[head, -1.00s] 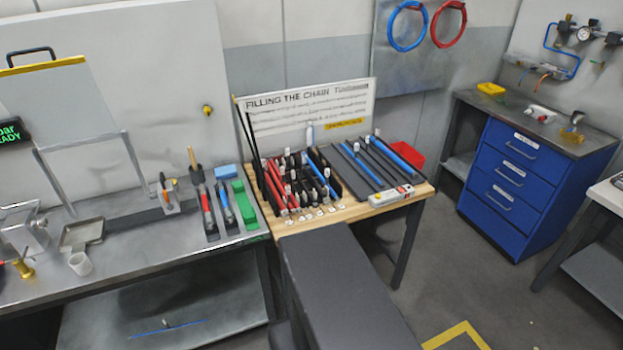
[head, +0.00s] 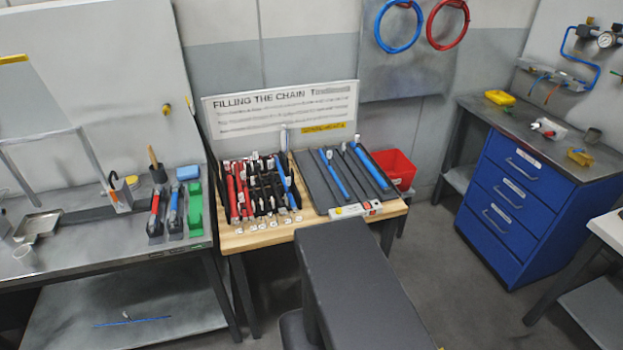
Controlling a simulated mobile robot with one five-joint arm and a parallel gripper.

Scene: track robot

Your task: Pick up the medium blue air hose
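Several hoses stand and lie on the wooden table in the middle. A blue hose (head: 283,180) sits among red and black hoses (head: 262,187) in the slotted rack. Two more blue hoses lie in the dark grey tray (head: 312,190) to its right: one left of the middle (head: 333,174) and one towards the right (head: 370,168). I cannot tell which blue hose is the medium one. A large dark grey part of my own body fills the lower middle. My gripper is not in view.
A sign board (head: 280,110) stands behind the rack. A red bin (head: 396,168) is right of the table. A steel bench (head: 105,235) stands left, a blue drawer cabinet (head: 520,185) right. Blue (head: 377,25) and red (head: 428,25) coiled hoses hang on the wall. Floor between table and cabinet is clear.

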